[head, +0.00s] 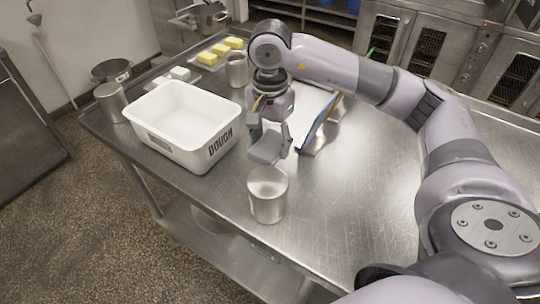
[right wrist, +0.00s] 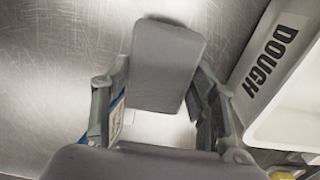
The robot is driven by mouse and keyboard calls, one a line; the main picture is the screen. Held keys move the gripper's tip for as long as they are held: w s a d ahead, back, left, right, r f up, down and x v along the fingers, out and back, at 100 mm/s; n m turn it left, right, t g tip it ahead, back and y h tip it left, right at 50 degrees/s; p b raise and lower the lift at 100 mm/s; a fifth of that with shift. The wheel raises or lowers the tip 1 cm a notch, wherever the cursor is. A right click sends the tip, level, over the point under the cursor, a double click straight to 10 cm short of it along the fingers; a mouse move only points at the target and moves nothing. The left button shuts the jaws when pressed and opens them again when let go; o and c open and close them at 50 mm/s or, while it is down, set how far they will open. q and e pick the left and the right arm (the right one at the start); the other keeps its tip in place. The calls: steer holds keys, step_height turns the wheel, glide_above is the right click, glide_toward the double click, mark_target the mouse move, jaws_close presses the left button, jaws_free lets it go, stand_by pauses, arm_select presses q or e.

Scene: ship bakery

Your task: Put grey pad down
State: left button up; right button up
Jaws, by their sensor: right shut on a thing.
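My right gripper (head: 270,132) points down over the steel table, just right of the white dough tub. It is shut on the grey pad (head: 266,150), a small flat block with rounded corners. In the right wrist view, the pad (right wrist: 167,68) sits between the two fingers. I cannot tell whether the pad touches the table. My left gripper is not in view.
The white tub (head: 150,135) marked DOUGH stands left of the gripper. A metal cup (head: 267,196) stands in front of it. A dark-edged panel (head: 318,125) leans upright to its right. Yellow blocks (head: 208,58) lie at the back. The table's right side (head: 365,190) is clear.

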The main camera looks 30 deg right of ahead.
mark_target(270, 156)
steer(key=shift+f, duration=0.7)
step_height(270, 156, down, 3)
steer(key=shift+f, duration=0.35)
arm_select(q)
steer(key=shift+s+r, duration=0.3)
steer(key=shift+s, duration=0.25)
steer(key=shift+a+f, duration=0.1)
arm_select(e)
steer(key=shift+f, duration=0.1)
steer(key=shift+f, duration=0.15)
steer(key=o, duration=1)
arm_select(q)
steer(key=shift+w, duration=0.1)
